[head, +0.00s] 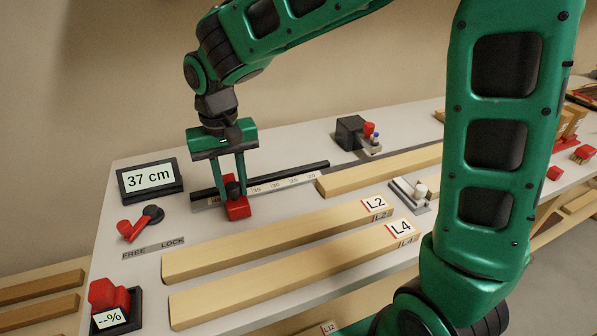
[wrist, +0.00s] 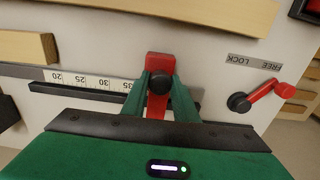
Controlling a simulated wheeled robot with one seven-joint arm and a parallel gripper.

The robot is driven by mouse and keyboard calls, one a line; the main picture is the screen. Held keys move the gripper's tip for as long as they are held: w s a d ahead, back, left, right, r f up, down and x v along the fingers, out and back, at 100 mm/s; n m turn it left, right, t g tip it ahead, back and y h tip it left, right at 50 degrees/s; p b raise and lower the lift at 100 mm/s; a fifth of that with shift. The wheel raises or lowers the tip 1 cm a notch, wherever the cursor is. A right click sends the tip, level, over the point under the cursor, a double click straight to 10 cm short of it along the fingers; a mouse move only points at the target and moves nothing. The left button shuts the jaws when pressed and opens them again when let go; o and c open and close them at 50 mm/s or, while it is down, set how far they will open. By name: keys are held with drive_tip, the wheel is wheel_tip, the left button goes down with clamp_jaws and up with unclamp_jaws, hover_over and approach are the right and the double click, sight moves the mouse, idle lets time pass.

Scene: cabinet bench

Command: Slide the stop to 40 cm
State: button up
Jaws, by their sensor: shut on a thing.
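The red stop (head: 239,208) with a black knob sits at the left part of the dark rail with its scale (head: 290,180). In the wrist view the stop (wrist: 160,62) lies across the scale, just past the 35 mark. My gripper (head: 234,186) is shut on the stop's knob, with green fingers on either side; it also shows in the wrist view (wrist: 160,88). The display (head: 149,178) reads 37 cm. The red lock lever (head: 128,232) has its handle on the FREE side of the FREE/LOCK label (head: 153,248).
Wooden boards L2 (head: 270,243) and L4 (head: 290,272) lie in front of the rail, and another board (head: 380,172) lies to its right. A second display (head: 110,318) showing "--%" stands by a red part at front left. A dark block (head: 351,132) stands behind.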

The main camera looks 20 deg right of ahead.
drive_tip(key=shift+a, duration=1.45)
drive_tip(key=o, duration=0.8)
drive_tip(key=shift+o, duration=0.2)
wheel_tip(320, 180, up, 9)
